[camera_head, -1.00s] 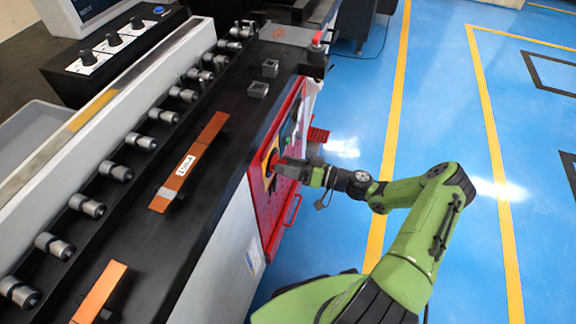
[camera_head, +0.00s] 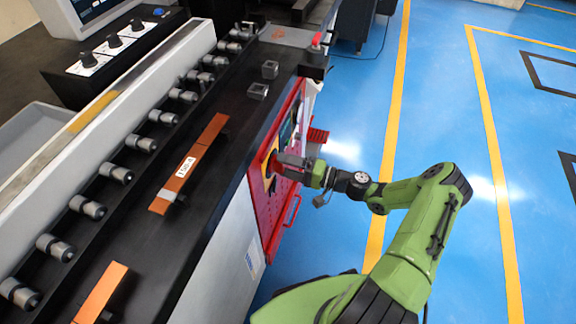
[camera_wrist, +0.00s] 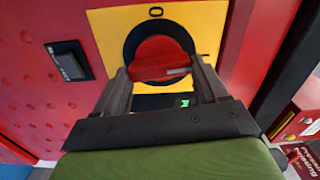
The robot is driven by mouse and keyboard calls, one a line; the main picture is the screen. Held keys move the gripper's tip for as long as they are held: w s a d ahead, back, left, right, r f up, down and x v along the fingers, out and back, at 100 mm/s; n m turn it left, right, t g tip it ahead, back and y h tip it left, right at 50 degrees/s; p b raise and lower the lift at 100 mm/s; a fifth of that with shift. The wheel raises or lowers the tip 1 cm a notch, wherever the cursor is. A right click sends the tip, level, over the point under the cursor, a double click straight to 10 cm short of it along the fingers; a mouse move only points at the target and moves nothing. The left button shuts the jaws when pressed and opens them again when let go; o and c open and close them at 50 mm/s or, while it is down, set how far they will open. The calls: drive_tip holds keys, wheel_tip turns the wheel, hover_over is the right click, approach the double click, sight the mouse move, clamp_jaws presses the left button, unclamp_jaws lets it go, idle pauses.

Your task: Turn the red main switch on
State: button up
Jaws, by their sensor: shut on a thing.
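The red main switch (camera_wrist: 158,57) is a round red knob on a black ring, set on a yellow plate (camera_wrist: 105,22) with a "0" mark above it. In the wrist view my gripper (camera_wrist: 160,75) has one finger on each side of the knob's grip bar and is shut on it. The bar lies nearly level, slightly tilted. In the head view my gripper (camera_head: 283,163) reaches the red panel (camera_head: 272,210) from the right and hides most of the switch. Something small and green shows between the fingers below the knob.
A black rectangular fitting (camera_wrist: 70,61) sits left of the switch on the red panel. The black machine bed (camera_head: 225,150) carries copper bars (camera_head: 190,165) and a row of grey rollers (camera_head: 88,206). Open blue floor (camera_head: 350,90) lies to the right.

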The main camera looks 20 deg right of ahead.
drive_tip(key=shift+f+m, duration=0.1)
drive_tip(key=shift+m, duration=0.5)
drive_tip(key=o, duration=1.1)
drive_tip(key=shift+c, duration=0.2)
drive_tip(key=p+v, duration=0.1)
drive_tip(key=v, duration=1.5)
drive_tip(key=shift+p, duration=0.3)
drive_tip(key=shift+w, duration=0.1)
